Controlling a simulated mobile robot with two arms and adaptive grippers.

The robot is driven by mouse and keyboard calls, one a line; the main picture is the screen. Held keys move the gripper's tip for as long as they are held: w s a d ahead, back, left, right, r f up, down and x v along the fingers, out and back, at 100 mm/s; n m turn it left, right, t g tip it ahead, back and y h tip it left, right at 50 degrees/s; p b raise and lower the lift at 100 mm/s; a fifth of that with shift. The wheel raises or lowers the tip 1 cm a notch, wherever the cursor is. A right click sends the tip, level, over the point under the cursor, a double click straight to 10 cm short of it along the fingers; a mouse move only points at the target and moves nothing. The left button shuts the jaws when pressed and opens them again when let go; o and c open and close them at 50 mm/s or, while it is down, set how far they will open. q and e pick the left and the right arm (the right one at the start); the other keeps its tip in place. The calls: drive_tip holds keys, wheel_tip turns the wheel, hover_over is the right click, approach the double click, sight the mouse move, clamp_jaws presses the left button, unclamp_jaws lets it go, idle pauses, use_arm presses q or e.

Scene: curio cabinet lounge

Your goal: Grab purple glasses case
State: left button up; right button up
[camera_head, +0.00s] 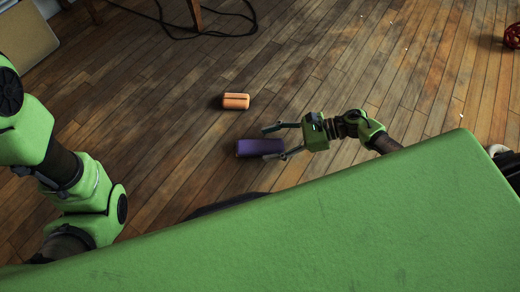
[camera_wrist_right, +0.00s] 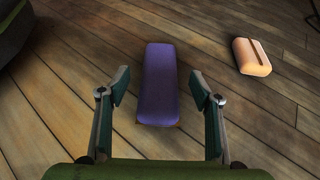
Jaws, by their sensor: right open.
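The purple glasses case (camera_head: 258,147) lies on the wooden floor, a long rounded block. In the right wrist view the case (camera_wrist_right: 158,84) lies lengthwise ahead, centred between the fingers. My right gripper (camera_head: 273,142) is open and empty, its fingertips at the right end of the case in the head view. In the right wrist view the fingers of my right gripper (camera_wrist_right: 160,90) stand on either side of the case's near part, with gaps. I cannot tell their height above the floor. My left arm shows at the left of the head view; its gripper is out of view.
An orange case (camera_head: 236,101) lies on the floor just beyond the purple one; it also shows in the right wrist view (camera_wrist_right: 251,57). A black cable (camera_head: 205,33) and wooden legs are at the top. Floor between is clear.

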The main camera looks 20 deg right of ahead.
drive_tip(key=shift+x, duration=1.05)
drive_tip(key=c, duration=1.2)
drive_tip(key=shift+r, duration=0.1)
